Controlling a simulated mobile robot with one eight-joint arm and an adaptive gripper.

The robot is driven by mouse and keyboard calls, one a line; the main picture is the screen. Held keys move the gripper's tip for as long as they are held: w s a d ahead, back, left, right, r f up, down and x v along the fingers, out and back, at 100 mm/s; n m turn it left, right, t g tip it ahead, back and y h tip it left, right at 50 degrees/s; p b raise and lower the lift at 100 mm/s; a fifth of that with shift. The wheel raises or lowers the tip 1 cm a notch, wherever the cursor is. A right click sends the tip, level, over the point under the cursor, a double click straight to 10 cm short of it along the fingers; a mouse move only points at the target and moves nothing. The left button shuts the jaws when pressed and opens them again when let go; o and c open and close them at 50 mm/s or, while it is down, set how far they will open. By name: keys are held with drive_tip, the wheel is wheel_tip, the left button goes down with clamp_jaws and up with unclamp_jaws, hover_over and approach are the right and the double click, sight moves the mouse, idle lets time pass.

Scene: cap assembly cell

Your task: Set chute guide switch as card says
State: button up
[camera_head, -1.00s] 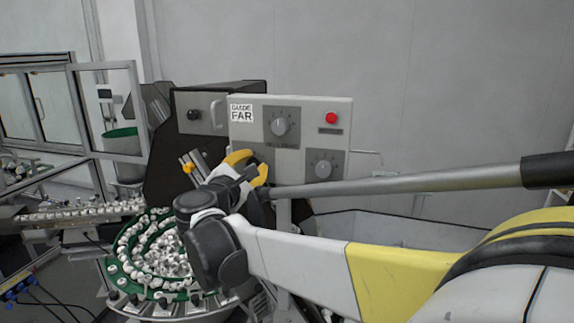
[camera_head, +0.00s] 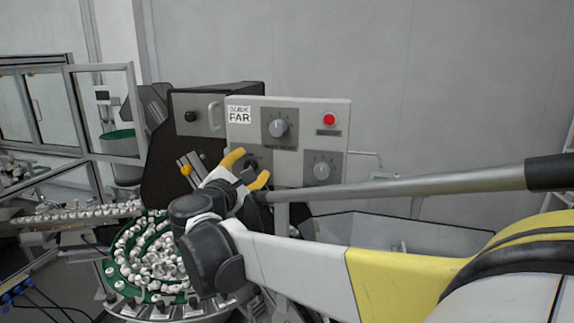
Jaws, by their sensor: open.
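A white card reading "GUIDE FAR" (camera_head: 239,114) is fixed at the upper left of the light control panel (camera_head: 315,106). My gripper (camera_head: 253,166) is open, its two yellow fingers in front of the panel's lower left. A dark part, possibly the guide switch, shows between the fingers; its setting cannot be made out. I cannot tell whether the fingers touch it. A grey knob (camera_head: 279,128) sits at upper middle, and another knob (camera_head: 322,170) at lower right. A red button (camera_head: 329,119) is at upper right.
A green bowl feeder (camera_head: 122,279) full of white caps stands below left of my gripper. A dark machine housing (camera_head: 185,150) is behind it. A grey bin (camera_head: 385,228) is at right. A feed track (camera_head: 80,213) with caps runs left.

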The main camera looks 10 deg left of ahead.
drive_tip(key=s, duration=0.6)
drive_tip(key=shift+s+a, duration=0.25)
drive_tip(key=shift+s, duration=0.1)
